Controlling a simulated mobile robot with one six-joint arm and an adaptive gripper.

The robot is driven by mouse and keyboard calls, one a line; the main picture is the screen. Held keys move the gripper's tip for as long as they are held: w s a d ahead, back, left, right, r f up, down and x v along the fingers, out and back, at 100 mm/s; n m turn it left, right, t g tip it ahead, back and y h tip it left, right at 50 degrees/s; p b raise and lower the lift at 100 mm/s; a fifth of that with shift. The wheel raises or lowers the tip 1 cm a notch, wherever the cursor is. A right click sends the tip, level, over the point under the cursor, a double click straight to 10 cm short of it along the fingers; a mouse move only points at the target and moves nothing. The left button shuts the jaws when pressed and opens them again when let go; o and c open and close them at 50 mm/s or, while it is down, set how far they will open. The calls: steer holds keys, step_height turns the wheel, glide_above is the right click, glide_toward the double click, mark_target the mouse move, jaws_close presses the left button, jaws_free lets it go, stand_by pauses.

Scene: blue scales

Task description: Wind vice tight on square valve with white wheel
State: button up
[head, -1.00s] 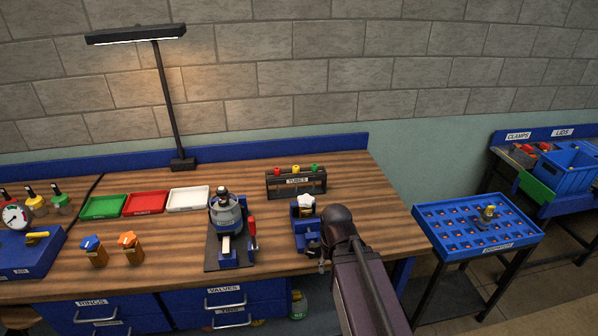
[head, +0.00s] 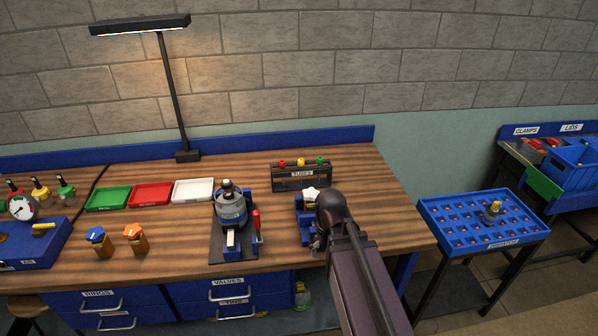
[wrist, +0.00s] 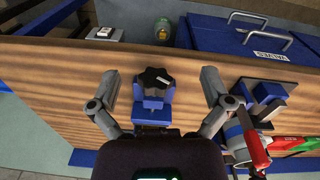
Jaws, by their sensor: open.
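The blue vice (head: 304,229) stands near the right end of the bench, partly hidden behind my arm. A white wheel (head: 311,194) shows on top of the valve at the vice; the valve's body is mostly hidden. In the wrist view a black star-shaped knob (wrist: 155,76) with a white mark sits on the blue vice (wrist: 152,105). My gripper (wrist: 160,88) is open, one finger on each side of the knob, with gaps on both sides. In the head view my fingers are mostly hidden behind my dark wrist.
A blue-and-grey press (head: 231,215) with a red handle stands left of the vice. Green, red and white trays (head: 193,191) lie further left. A blue dispatch tray (head: 467,226) stands right of the bench.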

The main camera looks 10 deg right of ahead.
steer(key=w+a+r+n+t+h+p, duration=0.15)
steer(key=w+r+n+p, duration=0.4)
steer(key=w+n, duration=0.8)
steer(key=n+t+h+p, duration=0.1)
steer(key=n+h+p, duration=0.15)
steer(key=n, duration=0.75)
glide_toward(309, 193)
step_height(309, 193, up, 3)
steer(key=shift+s+a+y+p, duration=0.15)
steer(key=shift+s+y+p, duration=0.2)
steer(key=shift+s, duration=0.1)
steer(key=b+x, duration=1.2)
steer(key=x, duration=0.1)
steer(key=shift+f+b, duration=0.35)
steer(key=shift+b, duration=0.05)
steer(key=c, duration=1.1)
